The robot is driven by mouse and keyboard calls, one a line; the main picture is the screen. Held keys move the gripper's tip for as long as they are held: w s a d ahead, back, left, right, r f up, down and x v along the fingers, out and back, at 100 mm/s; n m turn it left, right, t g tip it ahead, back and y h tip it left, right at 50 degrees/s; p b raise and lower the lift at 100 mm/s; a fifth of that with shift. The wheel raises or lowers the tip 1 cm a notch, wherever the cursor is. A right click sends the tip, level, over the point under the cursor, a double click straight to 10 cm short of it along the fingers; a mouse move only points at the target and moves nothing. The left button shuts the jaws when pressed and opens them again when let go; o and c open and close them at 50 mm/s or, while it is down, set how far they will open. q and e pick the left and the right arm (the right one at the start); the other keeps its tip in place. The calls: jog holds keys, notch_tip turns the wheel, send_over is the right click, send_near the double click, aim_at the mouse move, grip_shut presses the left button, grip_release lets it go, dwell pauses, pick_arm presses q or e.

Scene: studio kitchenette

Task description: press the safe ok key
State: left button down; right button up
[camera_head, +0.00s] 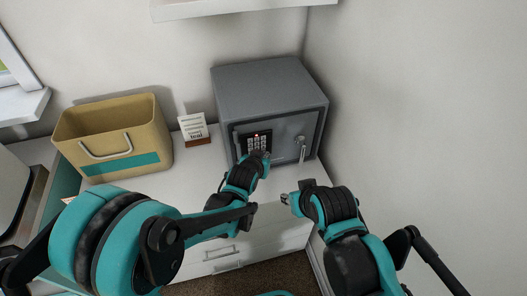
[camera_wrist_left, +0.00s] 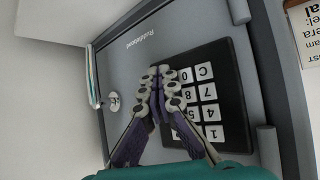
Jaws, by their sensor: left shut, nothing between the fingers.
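The grey safe (camera_head: 270,88) stands on the white cabinet with its door shut as far as I can see. Its black keypad (camera_head: 249,140) has white keys and a small red light. In the left wrist view the keypad (camera_wrist_left: 232,97) shows keys such as C, 0, 7, 8, 4, 5 and 1. My left gripper (camera_head: 265,157) is shut and empty. Its fingertips (camera_wrist_left: 166,76) are over the keypad edge beside the 0 key and hide the keys there; the OK key is not visible. I cannot tell whether they touch. My right gripper (camera_head: 285,198) is in front of the cabinet, lower right.
A door handle (camera_head: 301,149) sticks out right of the keypad. A small card on a wooden stand (camera_head: 197,140) is left of the safe. A tan bin (camera_head: 115,135) with a teal stripe stands further left. A wall is close on the right.

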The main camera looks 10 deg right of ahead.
pick_arm(q)
jog(key=shift+s, duration=0.75)
jog(key=s, duration=0.5)
jog(key=shift+d+b, duration=0.15)
jog(key=shift+b, duration=0.15)
dwell(0.5)
jog(key=s+a+r+n+g+y, duration=0.1)
jog(key=s+a+r+n+y, duration=0.2)
jog(key=a, duration=1)
jog(key=s+a+r+n+y, duration=0.1)
jog(key=s+a+r, duration=0.3)
jog(key=a, duration=0.8)
jog(key=s+a+n+g+y, duration=0.1)
jog(key=s+a, duration=0.6)
jog(key=shift+s+a+n, duration=0.25)
jog(key=shift+s+n, duration=0.05)
jog(key=shift+s, duration=0.1)
